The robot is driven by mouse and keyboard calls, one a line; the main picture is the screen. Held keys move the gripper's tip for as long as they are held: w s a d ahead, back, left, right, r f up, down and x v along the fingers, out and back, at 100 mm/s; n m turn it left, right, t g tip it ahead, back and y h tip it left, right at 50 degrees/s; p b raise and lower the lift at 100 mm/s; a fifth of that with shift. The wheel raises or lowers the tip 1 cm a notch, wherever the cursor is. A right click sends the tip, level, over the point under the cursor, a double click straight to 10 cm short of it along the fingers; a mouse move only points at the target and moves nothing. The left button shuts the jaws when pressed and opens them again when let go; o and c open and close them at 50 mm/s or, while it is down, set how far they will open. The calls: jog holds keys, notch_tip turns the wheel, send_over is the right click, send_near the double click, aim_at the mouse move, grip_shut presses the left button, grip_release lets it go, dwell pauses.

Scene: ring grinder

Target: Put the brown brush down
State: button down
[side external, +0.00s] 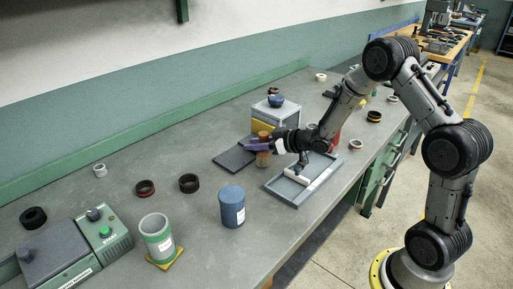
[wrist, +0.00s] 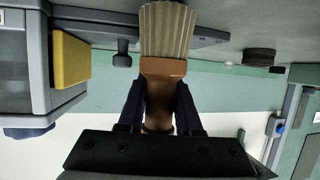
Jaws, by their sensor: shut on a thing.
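The brown brush (wrist: 164,68) has pale bristles and a brown handle. My gripper (wrist: 160,108) is shut on its handle, with a dark purple finger on each side. In the side external view my gripper (side external: 260,146) holds the brush (side external: 263,160) upright, bristles down, by the right edge of a dark flat pad (side external: 232,160). I cannot tell whether the bristles touch the pad or the bench. Part of the handle is hidden by the fingers.
A grey box with yellow (side external: 273,116) stands behind the brush, a blue bowl (side external: 277,101) on top. A grey tray (side external: 290,190) with a pale-headed tool lies in front, under my arm. A blue canister (side external: 232,207) stands nearer. Several rings lie about the bench.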

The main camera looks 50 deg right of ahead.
notch_tip(320, 180, up, 3)
jog(key=shift+f, duration=0.2)
jog(key=s+a+r, duration=0.2)
jog(key=s+r, duration=0.8)
jog(key=s, duration=0.4)
jog(key=w+d+r+m+g+h, duration=0.1)
jog(key=d+r+m+h, duration=0.3)
jog(key=d, duration=0.6)
jog(key=w+d+r+m+h, duration=0.15)
jog(key=d+m+h, duration=0.3)
jog(key=d, duration=0.55)
jog(key=s+d+f+m+g+h, duration=0.35)
jog(key=s+d+m+g, duration=0.2)
jog(key=d, duration=0.35)
jog(key=s+d+f+m+g+h, duration=0.2)
jog(key=s+d+m+g+h, duration=0.2)
jog(key=s+d, duration=0.35)
jog(key=w+d+f, duration=0.2)
jog(key=d+f, duration=0.1)
jog(key=d, duration=0.1)
jog(key=w+d+f, duration=0.3)
jog(key=d, duration=0.1)
jog(key=w+d+f, duration=0.2)
jog(key=d+f, duration=0.2)
jog(key=d, duration=0.1)
jog(key=shift+w+f, duration=0.1)
jog(key=shift+w, duration=0.05)
jog(key=shift+f, duration=1.4)
